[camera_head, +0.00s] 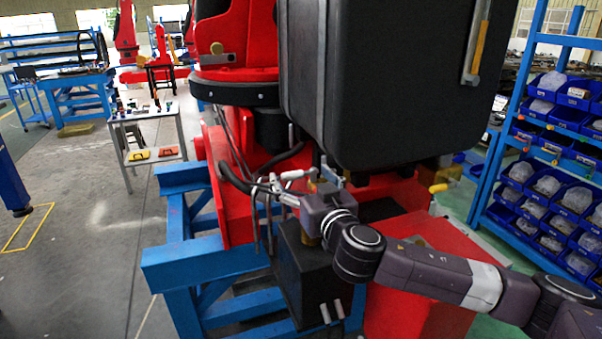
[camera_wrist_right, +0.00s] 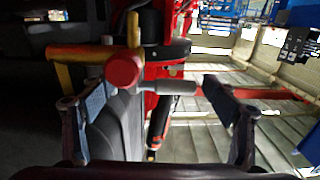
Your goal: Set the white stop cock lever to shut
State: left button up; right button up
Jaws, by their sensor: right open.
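The white stop cock lever (camera_head: 294,174) shows in the head view as a small pale bar below the big black cabinet, among dark hoses. In the right wrist view the lever (camera_wrist_right: 174,87) is a short pale grey handle. It points to the right from a round red hub (camera_wrist_right: 123,69) on a yellow pipe. My right gripper (camera_head: 297,182) is at the lever, with its fingers spread. In the wrist view the open fingers of the right gripper (camera_wrist_right: 158,92) stand to either side of the hub and lever; I cannot tell any contact. My left gripper is not in view.
The black cabinet (camera_head: 385,80) hangs just above my right gripper. A blue steel stand (camera_head: 205,262), a red base (camera_head: 410,285) and dark hoses (camera_head: 235,175) crowd the area. A yellow lever (camera_head: 438,188) sits farther right. Blue shelves with bins (camera_head: 560,140) stand at the right.

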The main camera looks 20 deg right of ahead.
jog(key=shift+c, duration=0.4)
jog(key=c, duration=1.6)
jog(key=shift+f, duration=0.1)
